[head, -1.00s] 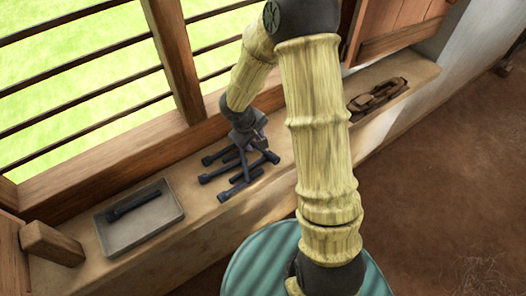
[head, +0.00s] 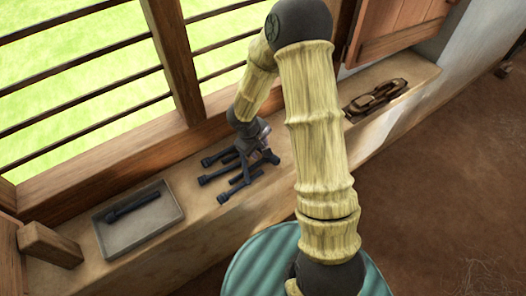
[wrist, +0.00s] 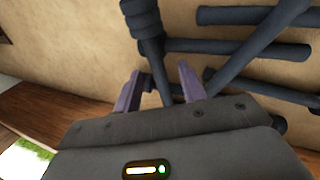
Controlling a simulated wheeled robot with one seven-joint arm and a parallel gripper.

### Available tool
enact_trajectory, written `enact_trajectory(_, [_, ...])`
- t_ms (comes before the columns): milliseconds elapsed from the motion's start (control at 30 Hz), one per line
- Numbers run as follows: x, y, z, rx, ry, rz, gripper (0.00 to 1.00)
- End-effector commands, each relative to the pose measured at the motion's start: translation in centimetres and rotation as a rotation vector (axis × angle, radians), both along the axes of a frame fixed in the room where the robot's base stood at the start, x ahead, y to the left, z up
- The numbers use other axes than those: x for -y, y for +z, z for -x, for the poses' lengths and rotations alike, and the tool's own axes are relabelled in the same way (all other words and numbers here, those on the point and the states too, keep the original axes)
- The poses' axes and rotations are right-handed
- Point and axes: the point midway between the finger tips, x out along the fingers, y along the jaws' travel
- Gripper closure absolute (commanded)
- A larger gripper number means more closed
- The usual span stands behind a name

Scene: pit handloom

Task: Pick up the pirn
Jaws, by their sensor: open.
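Several dark blue-grey pirns (head: 222,178), thin rods with thicker heads, lie in a loose group on the ledge below the window. My gripper (head: 268,157) is low over the right end of this group and hides part of it. In the wrist view, my gripper (wrist: 160,84) is open, with its two purple fingers apart. One pirn (wrist: 148,45) runs down the picture, its shaft appearing in the gap between the fingers. I cannot tell whether they touch it. Other pirns (wrist: 255,50) lie crossed at the right.
A grey tray (head: 118,243) with one dark pirn (head: 134,206) stands at the left of the ledge, near a wooden block (head: 50,244). Brown wooden shuttle-like items (head: 374,97) lie at the right. Window bars (head: 90,75) rise behind the ledge.

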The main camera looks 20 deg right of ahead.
Motion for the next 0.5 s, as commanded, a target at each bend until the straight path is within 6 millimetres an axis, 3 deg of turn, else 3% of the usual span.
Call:
enact_trajectory(267, [-0.02,0.01,0.01,0.000,0.001,0.000,0.59])
enact_trajectory(467, [-0.02,0.01,0.01,0.000,0.001,0.000,0.98])
enact_trajectory(500, [-0.02,0.01,0.01,0.000,0.001,0.000,1.00])
